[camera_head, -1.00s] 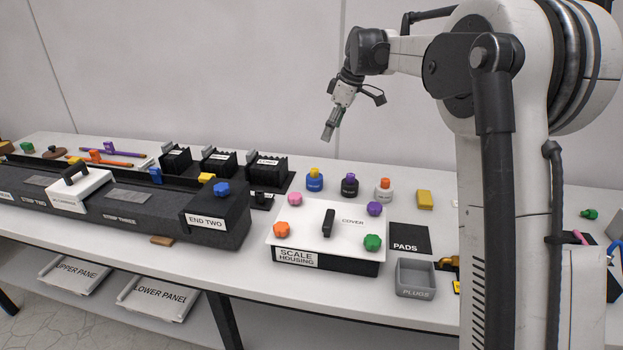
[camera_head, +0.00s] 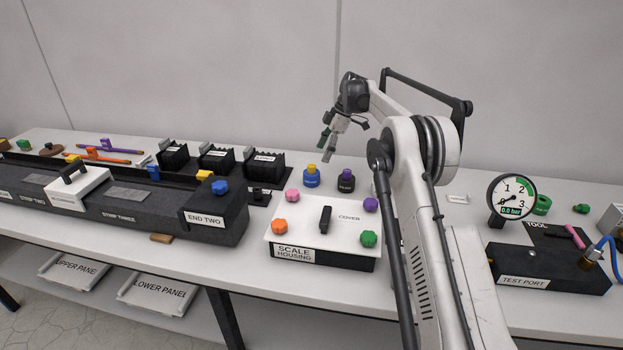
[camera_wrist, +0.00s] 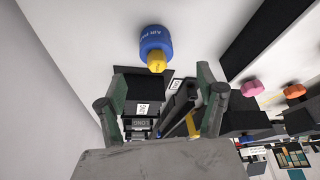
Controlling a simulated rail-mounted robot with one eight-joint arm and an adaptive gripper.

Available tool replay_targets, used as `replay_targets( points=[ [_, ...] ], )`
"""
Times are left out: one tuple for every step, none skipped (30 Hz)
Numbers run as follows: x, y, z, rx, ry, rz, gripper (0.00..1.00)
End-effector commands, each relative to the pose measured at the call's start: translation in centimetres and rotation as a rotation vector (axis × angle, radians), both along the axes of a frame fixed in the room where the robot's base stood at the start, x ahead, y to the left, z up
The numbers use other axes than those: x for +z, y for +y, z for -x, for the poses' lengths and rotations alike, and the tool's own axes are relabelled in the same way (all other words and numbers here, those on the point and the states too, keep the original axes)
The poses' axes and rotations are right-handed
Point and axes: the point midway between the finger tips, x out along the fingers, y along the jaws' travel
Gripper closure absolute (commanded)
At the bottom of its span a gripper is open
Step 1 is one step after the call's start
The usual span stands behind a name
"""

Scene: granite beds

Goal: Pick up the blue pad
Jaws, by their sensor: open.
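The blue pad (camera_head: 311,177) is a round blue body with a yellow top, standing upright on the bench behind the white cover. It also shows in the wrist view (camera_wrist: 155,42), at the top, beyond my fingertips; lettering on its side is hard to read. My gripper (camera_head: 327,152) is above and slightly right of the blue pad, tilted down, apart from it. In the wrist view my gripper (camera_wrist: 160,78) has its two fingers spread with nothing held between them.
A black pad with a purple top (camera_head: 346,181) stands close to the right of the blue pad. The scale housing's white cover (camera_head: 290,235), with coloured knobs, is in front. Black finned blocks (camera_head: 263,164) stand left. A gauge (camera_head: 512,196) and test port (camera_head: 550,268) are right.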

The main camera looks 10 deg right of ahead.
Motion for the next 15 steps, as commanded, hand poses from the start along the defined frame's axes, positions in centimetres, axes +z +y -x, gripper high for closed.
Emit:
replay_targets(
  points=[
    [-1.0,0.4,0.0,0.001,0.000,0.000,0.30],
    [-1.5,0.7,-0.1,0.001,0.000,0.000,0.30],
    [-2.2,0.9,-0.1,0.001,0.000,0.000,0.30],
    [-2.7,1.1,-0.1,0.001,-0.001,0.000,0.30],
    [-3.2,1.3,-0.1,0.000,-0.001,0.000,0.30],
    [-3.8,1.5,-0.1,0.000,-0.001,0.000,0.30],
    [-4.1,1.7,-0.2,0.000,-0.001,0.000,0.30],
    [-4.5,1.8,-0.2,-0.001,0.000,0.001,0.30],
    [-4.9,2.0,-0.2,-0.001,0.000,0.001,0.30],
    [-5.1,2.1,-0.2,-0.001,0.000,0.001,0.30],
    [-5.3,2.2,-0.2,-0.001,0.000,0.001,0.30],
    [-5.5,2.3,-0.2,-0.001,0.000,0.001,0.30],
    [-5.6,2.3,-0.2,-0.001,0.000,0.001,0.30],
    [-5.7,2.4,-0.2,-0.001,0.000,0.001,0.30],
    [-5.8,2.4,-0.2,-0.001,0.000,0.001,0.30]
  ],
)
